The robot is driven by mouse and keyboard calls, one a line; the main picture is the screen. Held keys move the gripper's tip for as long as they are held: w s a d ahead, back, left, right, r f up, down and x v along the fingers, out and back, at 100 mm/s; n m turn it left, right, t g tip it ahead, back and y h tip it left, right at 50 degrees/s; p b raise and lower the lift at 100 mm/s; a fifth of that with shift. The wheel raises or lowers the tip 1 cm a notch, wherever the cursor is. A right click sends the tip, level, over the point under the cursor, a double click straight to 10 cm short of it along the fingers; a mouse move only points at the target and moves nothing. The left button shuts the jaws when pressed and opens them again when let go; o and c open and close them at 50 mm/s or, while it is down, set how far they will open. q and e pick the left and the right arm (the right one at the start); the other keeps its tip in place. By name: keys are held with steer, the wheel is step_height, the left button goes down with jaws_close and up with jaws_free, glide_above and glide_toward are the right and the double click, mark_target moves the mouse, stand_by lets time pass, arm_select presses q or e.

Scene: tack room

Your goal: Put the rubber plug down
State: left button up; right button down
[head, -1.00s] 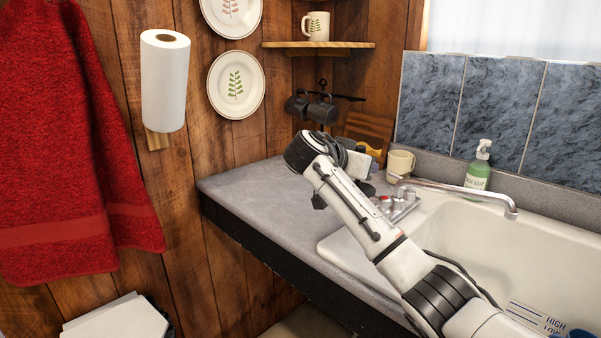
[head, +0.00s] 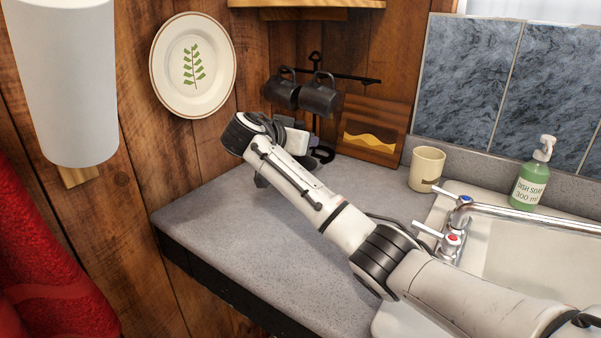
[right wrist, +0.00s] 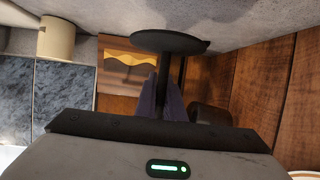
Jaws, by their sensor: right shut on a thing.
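My right gripper (head: 312,141) is over the back of the grey countertop (head: 245,222), in front of the black mug stand. Its bluish fingers also show in the right wrist view (right wrist: 160,95), close together and pointing toward the stand. The stand's dark round base (right wrist: 170,42) shows just beyond the fingers. I cannot tell whether the held thing touches the counter. My left gripper is not in view.
Two dark mugs (head: 319,95) hang on the stand. A wooden board (head: 371,130) leans on the wall behind. A cream mug (head: 426,170), the tap (head: 452,236), green soap bottle (head: 530,180) and sink (head: 520,250) are to the right. The counter's front left is clear.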

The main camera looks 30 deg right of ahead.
steer(key=shift+s+f, duration=0.2)
steer(key=shift+f, duration=0.75)
steer(key=shift+w+f+p, duration=0.1)
steer(key=shift+f+p, duration=0.2)
steer(key=shift+f, duration=2.3)
steer(key=shift+f, duration=0.2)
steer(key=c, duration=1.9)
jaws_free()
steer(key=shift+r, duration=0.1)
steer(key=shift+o, duration=0.2)
